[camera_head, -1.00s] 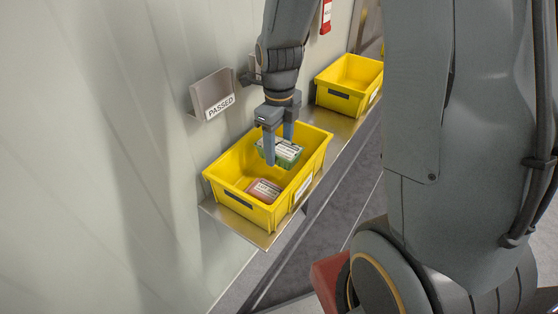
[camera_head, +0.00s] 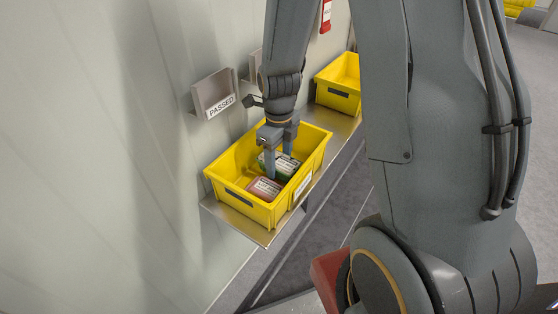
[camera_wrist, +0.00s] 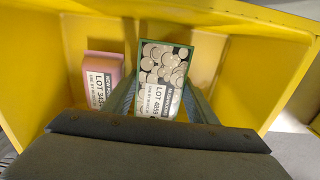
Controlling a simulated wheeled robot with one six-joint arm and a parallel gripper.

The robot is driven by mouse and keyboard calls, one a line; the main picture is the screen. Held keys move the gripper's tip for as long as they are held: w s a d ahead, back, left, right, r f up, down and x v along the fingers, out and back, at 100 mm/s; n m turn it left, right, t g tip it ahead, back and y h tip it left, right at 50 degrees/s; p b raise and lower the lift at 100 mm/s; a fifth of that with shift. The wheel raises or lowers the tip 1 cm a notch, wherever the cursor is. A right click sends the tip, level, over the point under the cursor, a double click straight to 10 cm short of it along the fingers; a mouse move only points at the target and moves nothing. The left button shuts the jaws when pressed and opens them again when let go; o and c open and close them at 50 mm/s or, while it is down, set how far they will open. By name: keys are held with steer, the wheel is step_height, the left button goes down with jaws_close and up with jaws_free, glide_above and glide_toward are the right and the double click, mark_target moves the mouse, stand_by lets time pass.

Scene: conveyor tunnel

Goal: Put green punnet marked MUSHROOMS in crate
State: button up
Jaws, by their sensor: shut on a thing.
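The green punnet (camera_head: 287,167) has a white label and shows pale mushrooms on its top in the wrist view (camera_wrist: 165,70). My gripper (camera_head: 281,163) is shut on it, one finger on each side. The punnet is inside the near yellow crate (camera_head: 232,205), below the rim. I cannot tell whether it touches the crate floor. The crate also surrounds it in the wrist view (camera_wrist: 270,65). A pink punnet (camera_head: 263,188) with a white label lies in the same crate, to the left of the green one in the wrist view (camera_wrist: 103,80).
The crate stands on a metal shelf (camera_head: 262,238) along a pale wall. A holder marked PASSED (camera_head: 215,95) is on the wall above it. Another yellow crate (camera_head: 338,85) stands farther along the shelf. A red tag (camera_head: 326,15) hangs on the wall.

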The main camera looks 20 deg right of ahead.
mark_target(279, 161)
steer(key=o, duration=1.2)
steer(key=shift+o, duration=0.2)
step_height(279, 161, up, 12)
steer(key=b, duration=0.2)
steer(key=shift+r, duration=0.15)
